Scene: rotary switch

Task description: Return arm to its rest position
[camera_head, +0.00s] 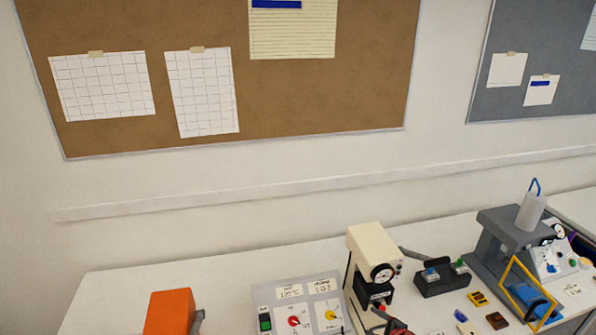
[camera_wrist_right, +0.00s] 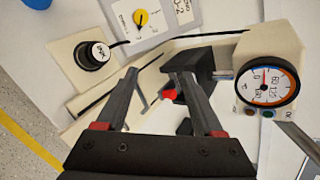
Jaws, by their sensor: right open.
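My right gripper (camera_wrist_right: 158,75) shows in the right wrist view as two dark fingers with red parts near their base. The fingers stand apart with nothing held between them. Beyond them is the cream press (camera_wrist_right: 270,50) with its round gauge (camera_wrist_right: 267,85) at the right. The press also stands on the bench in the head view (camera_head: 370,245). In the head view I cannot clearly make out the right gripper near the bottom edge. The switch panel (camera_head: 322,290) has a red knob (camera_head: 293,321) and a yellow knob (camera_head: 330,315). My left gripper is not in view.
A black knob (camera_wrist_right: 92,55) on a cream base is at the wrist view's upper left. An orange block (camera_head: 169,312) stands at the bench's left. A black box (camera_head: 441,281) and a grey machine (camera_head: 511,230) stand right of the press.

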